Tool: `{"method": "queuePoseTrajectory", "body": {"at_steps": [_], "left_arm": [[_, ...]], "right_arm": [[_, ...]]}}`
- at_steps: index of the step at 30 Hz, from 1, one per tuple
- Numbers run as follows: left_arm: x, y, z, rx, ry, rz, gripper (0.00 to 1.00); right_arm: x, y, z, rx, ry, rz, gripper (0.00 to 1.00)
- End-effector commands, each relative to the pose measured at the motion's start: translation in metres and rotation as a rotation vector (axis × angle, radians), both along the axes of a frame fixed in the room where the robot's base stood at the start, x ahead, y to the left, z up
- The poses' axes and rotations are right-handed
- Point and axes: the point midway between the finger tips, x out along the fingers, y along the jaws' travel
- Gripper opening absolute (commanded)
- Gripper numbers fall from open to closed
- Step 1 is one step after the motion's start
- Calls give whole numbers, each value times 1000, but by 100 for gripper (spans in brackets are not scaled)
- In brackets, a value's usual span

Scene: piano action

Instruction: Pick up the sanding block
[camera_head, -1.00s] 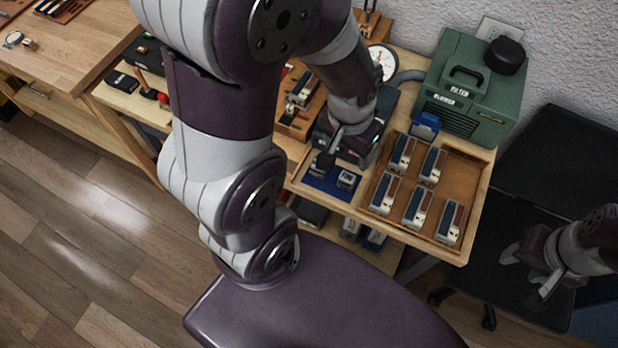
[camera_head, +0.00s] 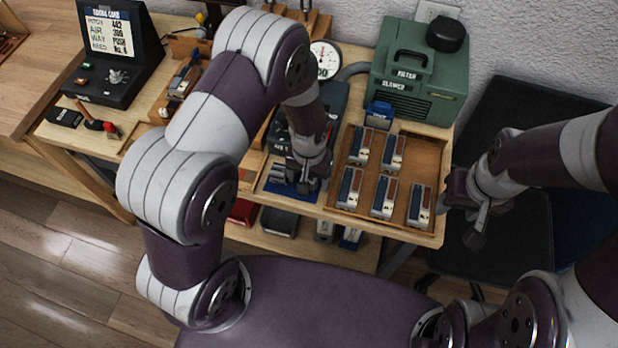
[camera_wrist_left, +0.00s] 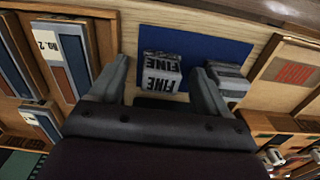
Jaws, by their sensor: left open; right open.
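A grey block labelled FINE (camera_wrist_left: 160,72), apparently the sanding block, sits on a blue mat (camera_wrist_left: 213,48) in the left wrist view. A second grey block (camera_wrist_left: 230,80) lies on the mat to the right, partly behind a finger. My left gripper (camera_wrist_left: 162,82) is open, with its fingers on either side of the FINE block and no clear contact. In the head view my left gripper (camera_head: 304,185) is low over the mat and hides most of the blocks. My right gripper (camera_head: 477,226) is open and empty, off the bench's right end.
A wooden tray (camera_head: 434,160) with several blue-and-brown-topped blocks stands right of the mat. A green filter box (camera_head: 418,75) and a dial gauge (camera_head: 325,58) are behind. A dark chair (camera_head: 520,240) is at the right.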

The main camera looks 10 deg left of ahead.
Motion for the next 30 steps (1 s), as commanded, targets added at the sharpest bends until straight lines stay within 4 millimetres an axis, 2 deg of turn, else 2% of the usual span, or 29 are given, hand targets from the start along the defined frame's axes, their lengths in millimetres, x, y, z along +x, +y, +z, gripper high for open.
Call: {"method": "queuePoseTrajectory", "body": {"at_steps": [3, 8, 9, 14, 15, 24, 30], "left_arm": [[0, 0, -9, 0, 0, 0, 77], [0, 0, -9, 0, -1, 0, 77], [0, 0, -9, 0, -1, 0, 70], [0, 0, -9, 0, -1, 0, 18], [0, 0, -9, 0, -1, 0, 16], [1, 0, -6, 0, -3, 0, 16], [1, 0, 16, -1, -5, 0, 16]], "right_arm": [[0, 0, 1, 0, 0, 0, 49], [0, 0, 0, 0, 0, 0, 49], [0, 0, 0, 0, 0, 0, 49], [0, 0, 0, 0, 0, 0, 49], [0, 0, 0, 0, 0, 0, 49], [0, 0, 0, 0, 1, 0, 49], [0, 0, -5, 0, 0, 0, 49]]}}
